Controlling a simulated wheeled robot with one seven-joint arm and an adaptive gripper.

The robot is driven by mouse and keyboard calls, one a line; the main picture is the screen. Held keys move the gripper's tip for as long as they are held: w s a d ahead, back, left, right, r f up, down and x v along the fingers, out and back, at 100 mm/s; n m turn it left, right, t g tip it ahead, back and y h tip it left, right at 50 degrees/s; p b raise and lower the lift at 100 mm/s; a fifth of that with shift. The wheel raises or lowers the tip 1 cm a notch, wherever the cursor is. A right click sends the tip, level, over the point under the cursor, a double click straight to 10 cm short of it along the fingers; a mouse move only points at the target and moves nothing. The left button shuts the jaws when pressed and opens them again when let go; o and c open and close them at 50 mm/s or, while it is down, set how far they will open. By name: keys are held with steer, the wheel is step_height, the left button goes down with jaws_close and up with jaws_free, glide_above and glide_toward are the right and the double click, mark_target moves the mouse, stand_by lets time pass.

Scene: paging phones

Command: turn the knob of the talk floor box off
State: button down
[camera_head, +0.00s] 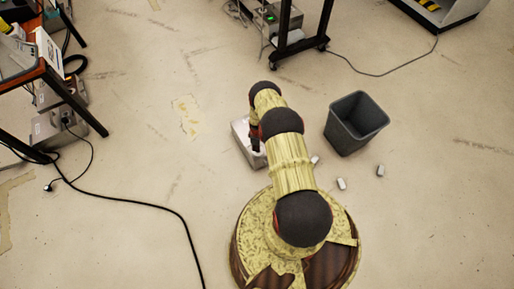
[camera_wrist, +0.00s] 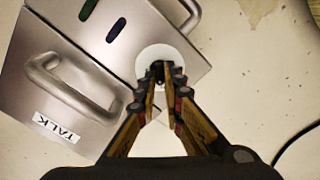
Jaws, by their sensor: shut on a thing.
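The talk floor box (camera_wrist: 60,100) is a grey metal box with a white TALK label (camera_wrist: 56,127) and two handles, filling the upper left of the wrist view. In the head view the box (camera_head: 242,143) sits on the floor, partly hidden behind my arm. The knob (camera_wrist: 158,69) is a dark piece on a round white disc (camera_wrist: 179,58) at the box's right side in the wrist view. My gripper (camera_wrist: 165,84) has its two fingers closed in around the knob. The fingers hide most of the knob, so its setting cannot be read.
A dark grey bin (camera_head: 355,124) stands right of my arm. Small white pieces (camera_head: 341,184) lie on the floor near it. A black cable (camera_head: 150,205) runs across the floor at left, by a table (camera_head: 52,75). A wheeled stand (camera_head: 297,45) is at the back.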

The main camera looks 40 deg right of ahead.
steer(key=shift+w, duration=0.1)
stand_by(0.3)
steer(key=c, duration=1.9)
jaws_free()
step_height(320, 180, up, 12)
steer(key=shift+f, duration=0.1)
